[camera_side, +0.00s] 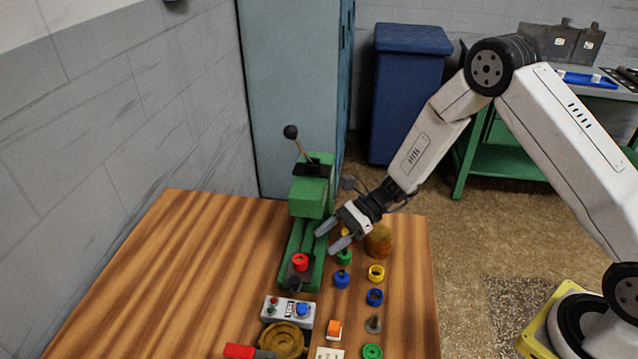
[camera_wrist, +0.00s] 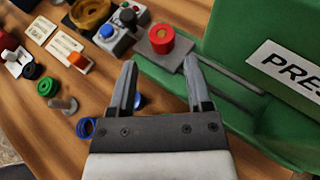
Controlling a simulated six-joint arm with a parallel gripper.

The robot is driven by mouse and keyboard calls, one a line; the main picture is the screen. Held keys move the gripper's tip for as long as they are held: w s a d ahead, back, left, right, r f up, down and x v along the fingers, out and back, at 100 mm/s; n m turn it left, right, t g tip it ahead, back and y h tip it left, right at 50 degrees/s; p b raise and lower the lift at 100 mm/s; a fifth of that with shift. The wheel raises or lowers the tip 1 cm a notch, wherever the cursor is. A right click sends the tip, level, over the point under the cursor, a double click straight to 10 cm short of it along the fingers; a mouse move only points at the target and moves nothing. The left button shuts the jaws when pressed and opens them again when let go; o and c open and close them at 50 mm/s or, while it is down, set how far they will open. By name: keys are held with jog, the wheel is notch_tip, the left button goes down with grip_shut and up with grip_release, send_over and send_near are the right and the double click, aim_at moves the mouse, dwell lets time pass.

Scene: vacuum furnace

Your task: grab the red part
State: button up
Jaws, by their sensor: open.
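The red part (camera_side: 300,262) is a short red cylinder with a dark hole in its top. It sits on the grey plate at the front of the green press (camera_side: 313,192). My gripper (camera_side: 331,238) is open and empty, above and to the right of the red part, beside the press. In the wrist view my gripper (camera_wrist: 160,72) shows both fingers apart with nothing between the tips.
The press body (camera_wrist: 250,60) stands close on the right in the wrist view. A button box (camera_side: 288,311), a brown round fixture (camera_side: 284,340) and several small coloured parts lie around on the wooden table (camera_side: 180,270). An amber jar (camera_side: 379,241) stands near the gripper. The table's left side is clear.

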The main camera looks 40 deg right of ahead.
aim_at(304, 257)
jog(key=shift+x, duration=3.95)
jog(key=shift+d+f, duration=0.1)
jog(key=shift+f, duration=0.05)
jog(key=shift+w, duration=0.1)
grip_shut()
